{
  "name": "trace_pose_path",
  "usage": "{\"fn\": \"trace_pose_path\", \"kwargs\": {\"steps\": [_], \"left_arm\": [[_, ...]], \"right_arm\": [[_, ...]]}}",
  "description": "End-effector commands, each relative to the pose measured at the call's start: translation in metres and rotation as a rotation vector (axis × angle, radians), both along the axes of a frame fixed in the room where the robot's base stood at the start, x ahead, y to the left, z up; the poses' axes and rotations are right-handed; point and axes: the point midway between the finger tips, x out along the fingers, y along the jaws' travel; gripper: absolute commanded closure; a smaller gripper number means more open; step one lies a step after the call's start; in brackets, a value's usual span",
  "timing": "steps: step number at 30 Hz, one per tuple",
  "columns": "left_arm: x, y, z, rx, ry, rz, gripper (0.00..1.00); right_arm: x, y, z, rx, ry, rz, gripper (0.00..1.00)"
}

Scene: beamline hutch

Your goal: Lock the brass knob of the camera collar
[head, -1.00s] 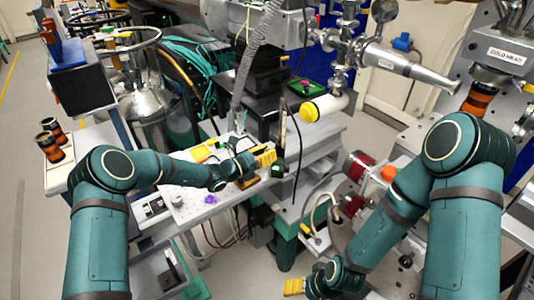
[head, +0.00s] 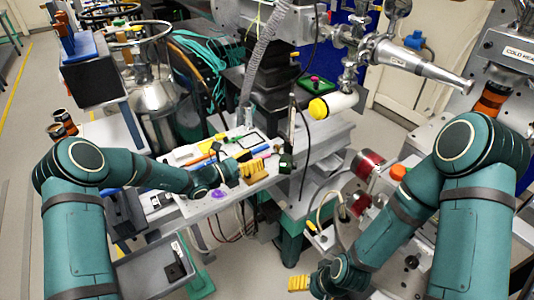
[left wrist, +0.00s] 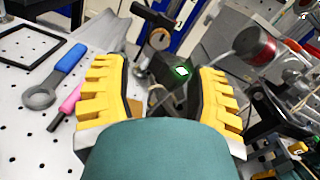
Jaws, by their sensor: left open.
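My left gripper (head: 256,170) is open and empty over the white perforated plate; its yellow fingers also show in the left wrist view (left wrist: 160,95). Just beyond the fingertips is a dark box-shaped device (left wrist: 170,72) with a lit green screen, probably the camera; it shows in the head view (head: 286,161) right of the gripper, beside an upright post (head: 291,122). Behind it in the left wrist view is a small round tan part (left wrist: 159,38), possibly the brass knob, under a dark clamp. The collar is not clear. My right gripper (head: 312,284) is low at the bottom centre, its opening unclear.
The perforated plate (left wrist: 22,120) carries a blue-handled ring tool (left wrist: 55,80), a pink tool (left wrist: 72,97) and a black frame (left wrist: 30,48). A red cylinder (left wrist: 254,46) stands to the right.

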Motion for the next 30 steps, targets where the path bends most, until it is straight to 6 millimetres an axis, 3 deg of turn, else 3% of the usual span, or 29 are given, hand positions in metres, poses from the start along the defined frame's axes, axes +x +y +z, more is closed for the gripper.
{"fn": "trace_pose_path", "kwargs": {"steps": [4,12,25,28,30], "left_arm": [[-0.013,0.018,0.000,0.000,0.002,0.001,0.42],[-0.021,0.028,0.000,0.001,0.000,-0.001,0.42],[-0.023,0.025,-0.002,0.009,0.002,-0.009,0.42],[-0.036,0.014,-0.013,0.071,0.007,-0.060,0.42],[-0.056,0.002,-0.030,0.160,0.011,-0.133,0.42]], "right_arm": [[0.000,0.000,0.000,0.000,0.000,0.000,0.24],[0.000,0.000,0.000,0.000,0.000,0.000,0.24],[0.000,0.000,0.000,0.000,0.000,0.000,0.24],[0.000,0.000,0.000,0.000,0.000,0.000,0.24],[0.000,0.000,0.000,0.000,0.000,0.000,0.24]]}}
